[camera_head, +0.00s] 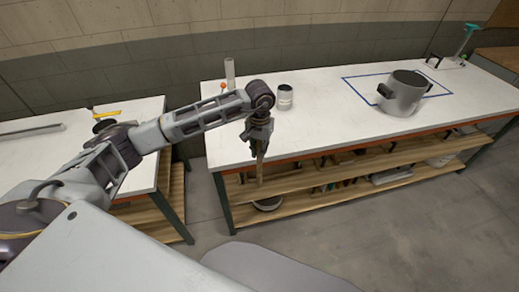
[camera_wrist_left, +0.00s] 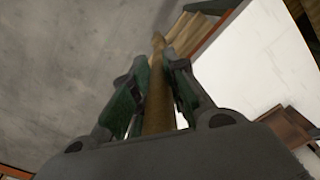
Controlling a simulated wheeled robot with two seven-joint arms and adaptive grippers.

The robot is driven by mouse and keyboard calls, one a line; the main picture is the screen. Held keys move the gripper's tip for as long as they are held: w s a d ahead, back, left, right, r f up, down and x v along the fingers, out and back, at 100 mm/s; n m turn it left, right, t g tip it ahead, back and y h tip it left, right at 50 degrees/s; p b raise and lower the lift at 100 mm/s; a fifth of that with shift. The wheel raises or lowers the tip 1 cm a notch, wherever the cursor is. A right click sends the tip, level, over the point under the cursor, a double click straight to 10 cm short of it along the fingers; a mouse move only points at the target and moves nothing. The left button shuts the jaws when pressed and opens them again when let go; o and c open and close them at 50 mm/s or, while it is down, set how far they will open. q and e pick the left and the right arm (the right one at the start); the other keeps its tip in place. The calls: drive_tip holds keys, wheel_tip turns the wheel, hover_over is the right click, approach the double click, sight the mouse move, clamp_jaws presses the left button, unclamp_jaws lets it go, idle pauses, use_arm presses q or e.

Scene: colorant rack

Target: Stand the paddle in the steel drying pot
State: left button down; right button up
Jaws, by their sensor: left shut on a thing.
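The wooden paddle (camera_head: 260,168) hangs down from my left gripper (camera_head: 259,135) at the front edge of the white bench in the head view. In the left wrist view the gripper (camera_wrist_left: 153,90) is shut on the paddle, whose brown shaft (camera_wrist_left: 157,95) runs between the green-padded fingers. The paddle's lower end is hard to make out against the shelves. The steel drying pot (camera_head: 402,93) stands upright on the bench to the right, well apart from the gripper. My right gripper is in neither view.
A blue outlined rectangle (camera_head: 357,78) marks the bench around the pot. A small can (camera_head: 285,97) and a clear cylinder (camera_head: 229,73) stand behind my left gripper. Shelves (camera_head: 330,178) lie under the bench. The bench top between the can and the pot is clear.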

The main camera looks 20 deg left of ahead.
use_arm(q)
drive_tip(key=w+a+r+b, duration=0.15)
drive_tip(key=w+r, duration=0.35)
drive_tip(key=r, duration=0.6)
drive_tip(key=w+a+r+b, duration=0.15)
drive_tip(key=w+r, duration=0.25)
drive_tip(key=r, duration=0.7)
drive_tip(key=s+a+n, duration=0.2)
drive_tip(key=s+a, duration=0.1)
drive_tip(key=s, duration=0.2)
drive_tip(key=shift+s+r+n+p, duration=0.25)
drive_tip(key=shift+r+n+p, duration=0.05)
drive_tip(key=shift+r, duration=0.15)
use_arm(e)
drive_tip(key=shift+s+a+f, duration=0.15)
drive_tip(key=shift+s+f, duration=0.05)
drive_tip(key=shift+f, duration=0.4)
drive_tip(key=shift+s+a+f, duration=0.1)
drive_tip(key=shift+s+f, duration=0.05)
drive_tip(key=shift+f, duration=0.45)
